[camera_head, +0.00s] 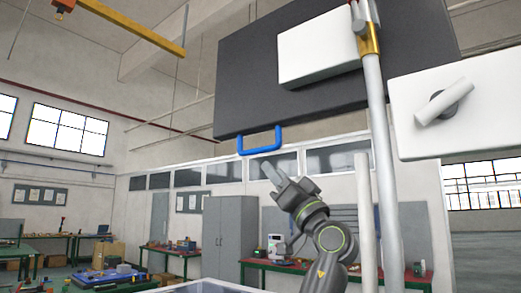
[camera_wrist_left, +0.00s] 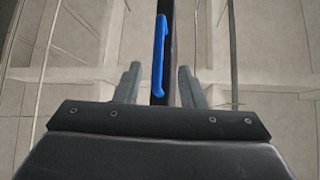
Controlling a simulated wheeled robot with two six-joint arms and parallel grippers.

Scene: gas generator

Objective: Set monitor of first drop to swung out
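The monitor is a large dark panel (camera_head: 245,85) seen from behind or below, hanging at the top centre of the head view. A blue U-shaped handle (camera_head: 260,151) sticks out from its lower edge. My left gripper (camera_head: 272,171) is just below the handle, pointing up towards it. In the left wrist view the gripper (camera_wrist_left: 160,83) is open, with a finger on each side. The blue handle (camera_wrist_left: 159,60) shows between and beyond the fingers, in front of the dark panel's edge. I see no contact with it. My right gripper is out of view.
A white box (camera_head: 318,48) is fixed to the panel beside a light vertical pole (camera_head: 381,150). A white plate with a knob (camera_head: 445,103) is at the right. Green workbenches and a grey cabinet (camera_head: 230,235) stand far back. Air left of the gripper is clear.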

